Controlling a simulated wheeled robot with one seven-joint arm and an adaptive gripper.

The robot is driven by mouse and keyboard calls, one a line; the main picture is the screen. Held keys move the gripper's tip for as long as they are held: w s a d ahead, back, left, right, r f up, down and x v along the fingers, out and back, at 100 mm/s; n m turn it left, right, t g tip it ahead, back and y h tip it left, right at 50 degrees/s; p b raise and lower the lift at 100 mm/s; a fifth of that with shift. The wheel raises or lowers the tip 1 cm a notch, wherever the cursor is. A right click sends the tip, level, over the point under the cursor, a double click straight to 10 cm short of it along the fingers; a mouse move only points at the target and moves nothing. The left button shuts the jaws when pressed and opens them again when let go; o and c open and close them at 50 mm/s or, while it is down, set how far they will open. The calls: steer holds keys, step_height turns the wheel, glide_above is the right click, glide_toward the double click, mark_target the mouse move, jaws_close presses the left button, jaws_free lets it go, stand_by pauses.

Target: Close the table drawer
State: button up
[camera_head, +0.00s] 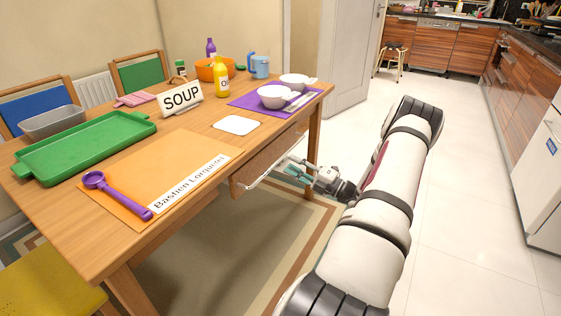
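The wooden table (222,120) stands at the left. Its drawer (268,158) sticks out from the side under the tabletop, partly open, with a pale handle or front edge (262,180) along it. My gripper (296,173) is at the drawer's right front, its fingers pointing left at the drawer. The fingers look spread with a gap between them. Whether they touch the drawer cannot be told. The inside of the drawer is mostly hidden.
On the table are a green tray (85,146), a purple ladle (118,196), an orange mat (150,170), a soup sign (181,98), bottles and bowls. A yellow seat (45,285) is at lower left. The white floor (450,200) at right is clear.

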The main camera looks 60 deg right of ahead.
mark_target(281, 158)
steer(key=shift+b+x, duration=0.45)
steer(key=shift+x, duration=2.25)
steer(key=shift+c, duration=0.5)
jaws_close()
